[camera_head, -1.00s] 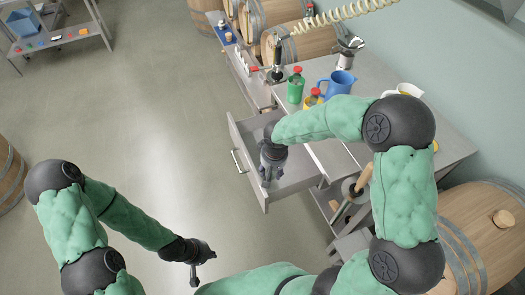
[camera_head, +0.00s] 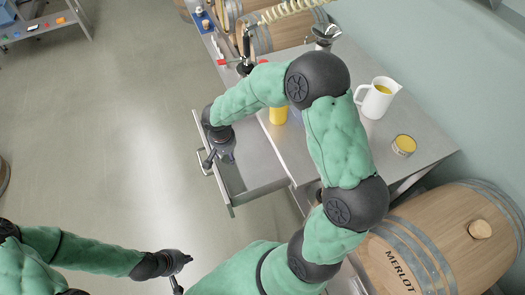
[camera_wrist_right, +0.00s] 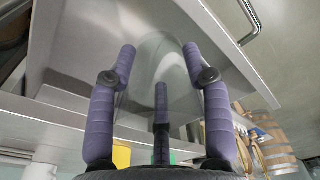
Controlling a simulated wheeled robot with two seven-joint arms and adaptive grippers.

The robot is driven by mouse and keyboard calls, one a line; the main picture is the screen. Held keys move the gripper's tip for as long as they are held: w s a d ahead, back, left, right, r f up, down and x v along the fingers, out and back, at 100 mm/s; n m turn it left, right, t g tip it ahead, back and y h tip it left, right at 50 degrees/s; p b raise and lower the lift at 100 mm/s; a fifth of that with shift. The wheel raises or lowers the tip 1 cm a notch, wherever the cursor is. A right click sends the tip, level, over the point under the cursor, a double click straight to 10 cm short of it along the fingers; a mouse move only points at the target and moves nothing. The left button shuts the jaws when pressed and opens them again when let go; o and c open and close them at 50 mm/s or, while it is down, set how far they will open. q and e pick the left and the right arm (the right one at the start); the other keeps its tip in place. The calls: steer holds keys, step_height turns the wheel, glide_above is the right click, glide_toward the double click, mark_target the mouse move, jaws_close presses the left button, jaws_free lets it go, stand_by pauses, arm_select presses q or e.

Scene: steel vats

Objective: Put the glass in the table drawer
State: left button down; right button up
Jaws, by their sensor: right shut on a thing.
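The table drawer (camera_head: 262,174) is pulled open from the steel table (camera_head: 410,145). My right gripper (camera_head: 220,158) is over the drawer, near its front panel, pointing down. In the right wrist view the right gripper (camera_wrist_right: 160,62) is closed around a clear, faint shape, the glass (camera_wrist_right: 152,48), with the pale drawer (camera_wrist_right: 215,35) beyond it. The glass is too faint to make out in the head view. I cannot tell whether it touches the drawer floor. My left gripper (camera_head: 180,270) is low at the bottom left, away from the drawer; its fingers are too small to read.
A yellow container (camera_head: 278,114) is partly behind my right arm. The floor left of the drawer is clear.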

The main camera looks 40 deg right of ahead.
steer(key=d+f+m+g+b, duration=0.1)
steer(key=d+f+m+b, duration=0.35)
steer(key=m, duration=0.75)
steer(key=m+b, duration=0.1)
steer(key=m, duration=0.1)
glide_toward(246, 168)
steer(key=f, duration=0.6)
steer(key=shift+d, duration=0.3)
steer(key=shift+f, duration=0.1)
steer(key=o, duration=1.4)
steer(key=shift+c, duration=0.2)
